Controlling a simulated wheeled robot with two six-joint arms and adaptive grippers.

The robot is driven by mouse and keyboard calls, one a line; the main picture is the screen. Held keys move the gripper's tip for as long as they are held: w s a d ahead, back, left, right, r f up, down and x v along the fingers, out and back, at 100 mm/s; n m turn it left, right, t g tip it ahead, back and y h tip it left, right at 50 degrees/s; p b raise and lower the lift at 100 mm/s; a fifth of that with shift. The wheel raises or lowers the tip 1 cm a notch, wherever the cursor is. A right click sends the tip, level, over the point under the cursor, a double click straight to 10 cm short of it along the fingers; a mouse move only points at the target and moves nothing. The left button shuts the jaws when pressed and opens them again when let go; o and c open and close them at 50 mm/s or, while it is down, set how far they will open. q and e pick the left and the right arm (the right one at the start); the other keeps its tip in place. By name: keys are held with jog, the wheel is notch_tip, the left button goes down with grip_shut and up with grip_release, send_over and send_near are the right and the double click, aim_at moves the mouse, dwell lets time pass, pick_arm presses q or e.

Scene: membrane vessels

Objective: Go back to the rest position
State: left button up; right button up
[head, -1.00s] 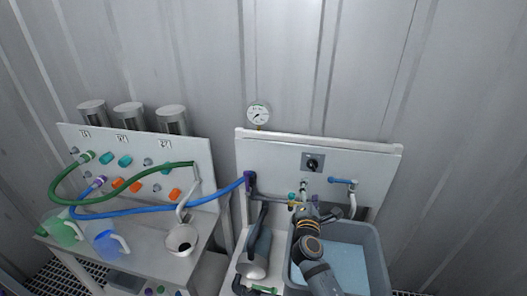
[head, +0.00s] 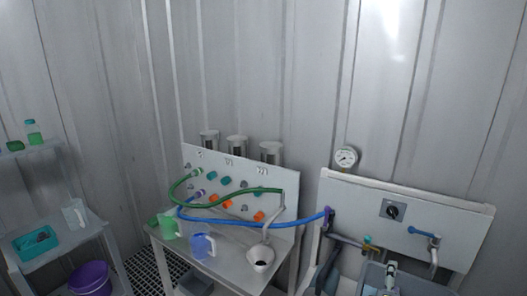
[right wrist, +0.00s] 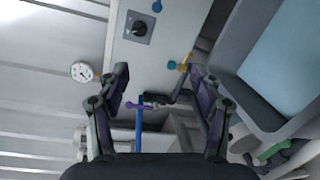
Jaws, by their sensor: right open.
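My right gripper (right wrist: 160,82) is open in the right wrist view, its two dark fingers wide apart with nothing held between them. Beyond it are the panel with the dark rotary switch (right wrist: 139,28) and a yellow and teal valve (right wrist: 180,65). In the head view part of my right arm shows at the lower right, in front of the sink panel (head: 350,205). The fingers are too small there to make out. My left gripper is in neither view.
A blue-grey basin (right wrist: 275,120) lies close on the right in the wrist view. A bench with a green hose (head: 232,190), a blue hose (head: 290,222) and jugs (head: 202,246) stands mid-picture. A purple bucket (head: 91,279) is at the far left.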

jog(key=s+a+f+m+g+y, duration=0.3)
jog(key=s+a+f+m, duration=0.15)
jog(key=s, duration=0.35)
jog(key=s+a+f+m+g+y, duration=0.3)
jog(key=s+f+m+g, duration=0.15)
jog(key=s, duration=0.25)
jog(key=s+a+f+m+g+y, duration=0.3)
jog(key=s+a+m, duration=0.15)
jog(key=s, duration=0.35)
notch_tip(320, 180, down, 24)
jog(key=s+d, duration=0.1)
jog(key=d, duration=0.2)
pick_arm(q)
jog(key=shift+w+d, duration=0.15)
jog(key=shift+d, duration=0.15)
pick_arm(e)
jog(key=s+d+f+g, duration=0.1)
jog(key=s+f+g, duration=0.1)
jog(key=s+f, duration=1.6)
jog(key=shift+s+d, duration=0.15)
jog(key=shift+s, duration=0.55)
jog(key=shift+m, duration=0.25)
